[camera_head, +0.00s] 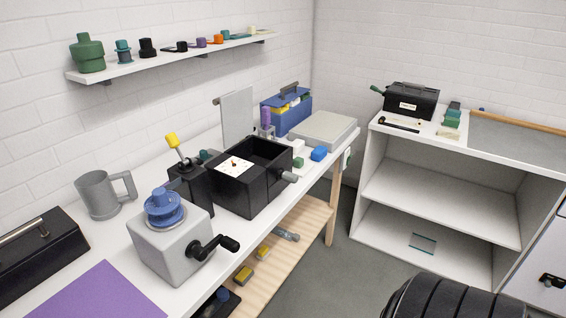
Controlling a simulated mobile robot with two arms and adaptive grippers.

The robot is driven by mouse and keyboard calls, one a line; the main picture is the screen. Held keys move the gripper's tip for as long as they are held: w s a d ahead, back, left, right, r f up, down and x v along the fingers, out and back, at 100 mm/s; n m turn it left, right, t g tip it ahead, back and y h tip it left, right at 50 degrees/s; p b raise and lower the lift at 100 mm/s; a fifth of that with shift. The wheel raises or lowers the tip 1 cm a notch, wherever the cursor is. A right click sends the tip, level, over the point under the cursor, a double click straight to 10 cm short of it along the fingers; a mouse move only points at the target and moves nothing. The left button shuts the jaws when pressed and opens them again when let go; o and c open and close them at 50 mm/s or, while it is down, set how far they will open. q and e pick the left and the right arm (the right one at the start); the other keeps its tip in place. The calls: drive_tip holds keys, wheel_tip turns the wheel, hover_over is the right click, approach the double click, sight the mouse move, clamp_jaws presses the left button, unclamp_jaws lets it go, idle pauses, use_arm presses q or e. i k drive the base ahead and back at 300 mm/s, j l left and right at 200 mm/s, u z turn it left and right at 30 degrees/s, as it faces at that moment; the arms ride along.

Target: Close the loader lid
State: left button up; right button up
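A black open-topped box (248,197) stands on the white bench, with a grey knob on its right side and a white piece with a dark centre inside. A flat grey panel (238,118) stands upright behind this box; it looks like a raised lid, but I cannot tell whether it is hinged to the box. In front of the box is a grey housing (172,245) with a black crank (215,245) and a blue spool (163,208) on top. No label shows which of these is the loader. Neither of my grippers is in view.
A grey mug (98,194), a black case (38,255) and a purple mat (100,293) lie at the left. A yellow-topped lever (173,142) rises beside the open box. Small blocks and a blue toolbox (286,112) stand beyond it. A wall shelf (180,57) hangs above.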

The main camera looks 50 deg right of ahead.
sight(236, 107)
drive_tip(key=z, duration=1.3)
